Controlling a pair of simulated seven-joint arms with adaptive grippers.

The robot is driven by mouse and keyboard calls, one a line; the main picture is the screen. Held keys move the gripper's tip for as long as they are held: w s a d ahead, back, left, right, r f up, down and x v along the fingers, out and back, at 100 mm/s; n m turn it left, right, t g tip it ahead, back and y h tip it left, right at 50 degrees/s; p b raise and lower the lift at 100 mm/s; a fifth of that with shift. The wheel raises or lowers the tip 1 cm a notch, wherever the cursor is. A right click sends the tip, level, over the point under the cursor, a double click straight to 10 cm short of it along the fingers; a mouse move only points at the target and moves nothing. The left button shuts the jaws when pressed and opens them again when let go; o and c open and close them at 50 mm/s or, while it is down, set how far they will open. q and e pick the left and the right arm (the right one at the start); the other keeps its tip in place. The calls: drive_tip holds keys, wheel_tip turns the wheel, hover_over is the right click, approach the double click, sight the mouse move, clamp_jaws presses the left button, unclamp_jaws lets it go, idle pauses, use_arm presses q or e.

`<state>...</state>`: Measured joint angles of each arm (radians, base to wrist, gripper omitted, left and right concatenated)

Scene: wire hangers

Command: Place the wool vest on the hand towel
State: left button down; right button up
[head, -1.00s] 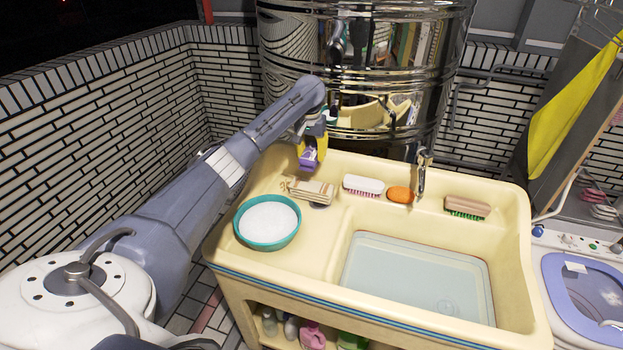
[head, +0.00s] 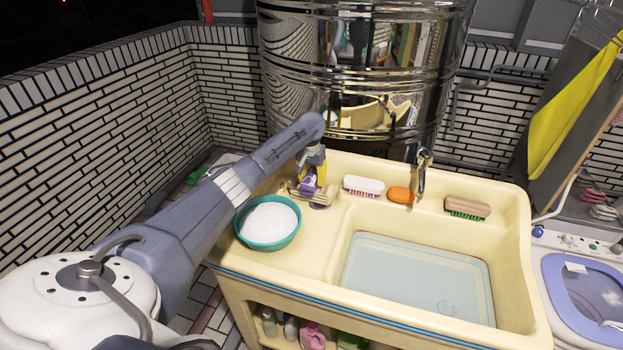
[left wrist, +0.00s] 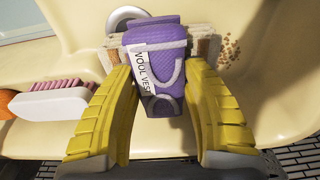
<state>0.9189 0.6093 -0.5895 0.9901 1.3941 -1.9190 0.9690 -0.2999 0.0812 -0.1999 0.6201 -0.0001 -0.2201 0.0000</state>
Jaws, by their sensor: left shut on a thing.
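The purple wool vest (head: 308,187), small and folded with a white "WOOL VEST" label, is between the yellow fingers of my left gripper (head: 312,175). It also shows in the left wrist view (left wrist: 157,60), where my left gripper (left wrist: 160,105) is shut on it. The striped beige hand towel (head: 295,191) lies on the sink's back left ledge, mostly hidden by the vest and gripper. In the left wrist view the towel (left wrist: 204,48) shows behind the vest on both sides. I cannot tell whether the vest touches it. My right gripper is not in view.
A teal basin of white suds (head: 268,222) stands in front of the towel. A white brush (head: 363,184), an orange soap (head: 400,194) and a brown brush (head: 467,207) lie along the back ledge. The tap (head: 421,175) rises behind the water-filled sink (head: 520,250).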

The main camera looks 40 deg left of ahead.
sight(311, 179)
use_arm(q)
drive_tip(key=shift+f, duration=0.2)
drive_tip(key=c, duration=0.7)
unclamp_jaws()
drive_tip(key=shift+r, duration=0.15)
drive_tip(key=r, duration=0.4)
drive_tip(key=s+r, duration=0.1)
drive_tip(key=r, duration=0.7)
drive_tip(key=shift+s+d, duration=0.15)
drive_tip(key=shift+d, duration=0.15)
